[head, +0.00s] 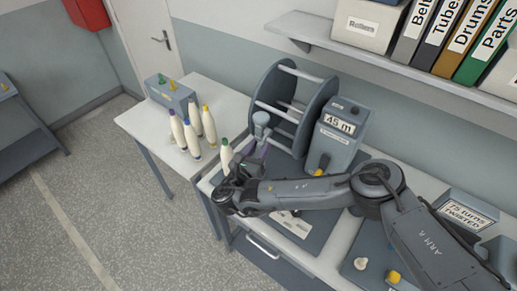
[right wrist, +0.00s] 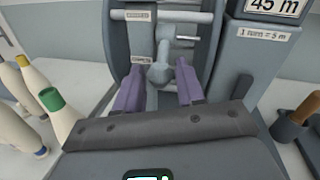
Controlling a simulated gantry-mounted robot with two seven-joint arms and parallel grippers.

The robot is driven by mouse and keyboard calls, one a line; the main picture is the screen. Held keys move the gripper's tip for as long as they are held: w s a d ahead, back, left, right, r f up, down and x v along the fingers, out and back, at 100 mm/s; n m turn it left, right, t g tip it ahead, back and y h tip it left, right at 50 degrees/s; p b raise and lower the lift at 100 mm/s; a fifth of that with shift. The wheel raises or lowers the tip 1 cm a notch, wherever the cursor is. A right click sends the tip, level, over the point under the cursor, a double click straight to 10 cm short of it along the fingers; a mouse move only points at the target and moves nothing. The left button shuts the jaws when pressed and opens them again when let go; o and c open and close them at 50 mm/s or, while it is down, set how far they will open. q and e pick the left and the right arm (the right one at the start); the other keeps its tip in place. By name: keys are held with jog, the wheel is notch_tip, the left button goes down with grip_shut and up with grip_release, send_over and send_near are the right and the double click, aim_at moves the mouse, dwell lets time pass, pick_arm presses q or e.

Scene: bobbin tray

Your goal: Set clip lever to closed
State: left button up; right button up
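The clip lever, a grey arm with a rounded knob, stands at the front of the reel winder in the head view (head: 261,119). In the right wrist view the lever (right wrist: 160,73) lies between the purple fingertips of my right gripper (right wrist: 158,84), with a visible gap on each side. In the head view my right gripper (head: 258,151) is just below and in front of the lever, partly hidden by its own wrist. My left gripper is not in view.
The reel (head: 318,100) stands behind the lever, with a grey counter box (head: 340,135) reading 45 m to its right. Several capped cream bobbins (head: 193,140) stand at left, one close to my right gripper. A shelf (head: 385,75) with binders hangs above.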

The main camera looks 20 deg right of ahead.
jog(key=c, duration=0.6)
jog(key=shift+r+g+p, duration=0.3)
jog(key=shift+p, duration=0.55)
jog(key=shift+c, duration=0.2)
notch_tip(320, 180, up, 6)
jog(key=m+g+y+p, duration=0.2)
jog(key=g+y+p, duration=0.75)
jog(key=p, duration=0.95)
send_over(261, 144)
jog(key=shift+s+a+r+t+y, duration=0.2)
jog(key=shift+a+t+y, duration=0.2)
jog(key=shift+t+y, duration=0.35)
jog(key=shift+w+d+r+g+y, duration=0.25)
jog(key=shift+d+r+g+y, duration=0.25)
jog(key=shift+y, duration=0.3)
